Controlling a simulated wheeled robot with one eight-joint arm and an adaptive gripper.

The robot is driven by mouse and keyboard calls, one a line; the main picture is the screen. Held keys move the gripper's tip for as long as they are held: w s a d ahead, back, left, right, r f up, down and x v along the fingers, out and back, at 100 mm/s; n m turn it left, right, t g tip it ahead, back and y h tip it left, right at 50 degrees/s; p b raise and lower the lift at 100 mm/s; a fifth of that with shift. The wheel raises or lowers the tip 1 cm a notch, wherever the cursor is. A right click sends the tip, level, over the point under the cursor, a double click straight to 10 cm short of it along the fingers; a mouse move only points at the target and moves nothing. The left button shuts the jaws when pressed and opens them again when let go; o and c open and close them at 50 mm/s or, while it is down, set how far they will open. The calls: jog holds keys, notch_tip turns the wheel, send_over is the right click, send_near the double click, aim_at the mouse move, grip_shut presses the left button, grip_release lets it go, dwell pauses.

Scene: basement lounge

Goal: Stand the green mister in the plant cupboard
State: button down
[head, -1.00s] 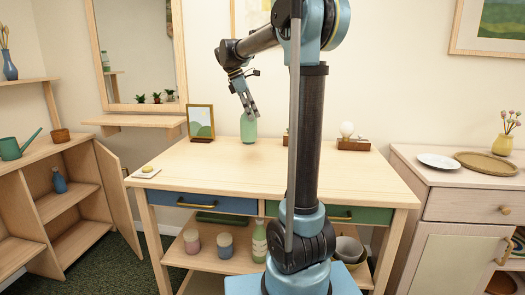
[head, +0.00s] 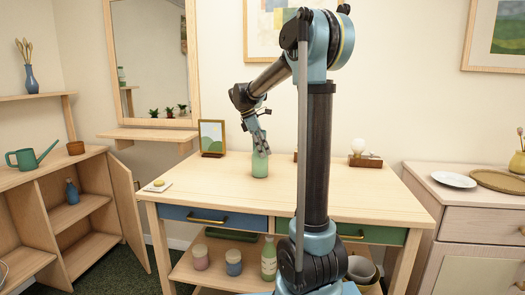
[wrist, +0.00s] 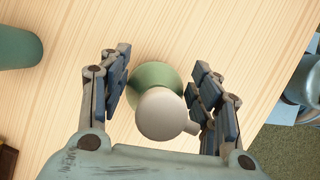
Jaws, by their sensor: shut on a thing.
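The green mister (head: 260,168) is at the desk (head: 320,185), with its green body below my gripper (head: 262,150). In the wrist view its cream spray head (wrist: 163,115) and green shoulder (wrist: 155,75) lie between the two fingers of my gripper (wrist: 160,92), which is shut on it. I cannot tell whether its base touches the desk top. The plant cupboard (head: 85,160) is at the left, with its door (head: 128,215) swung open. A small blue bottle (head: 72,192) stands on its inner shelf.
A teal watering can (head: 30,158) and a brown pot (head: 75,148) stand on the cupboard. A picture frame (head: 212,137) and a small dish (head: 158,184) are on the desk. Another green object (wrist: 18,48) is at the wrist view's left edge. Floor shows between cupboard and desk.

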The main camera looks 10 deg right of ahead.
jog(key=c, duration=0.5)
grip_release()
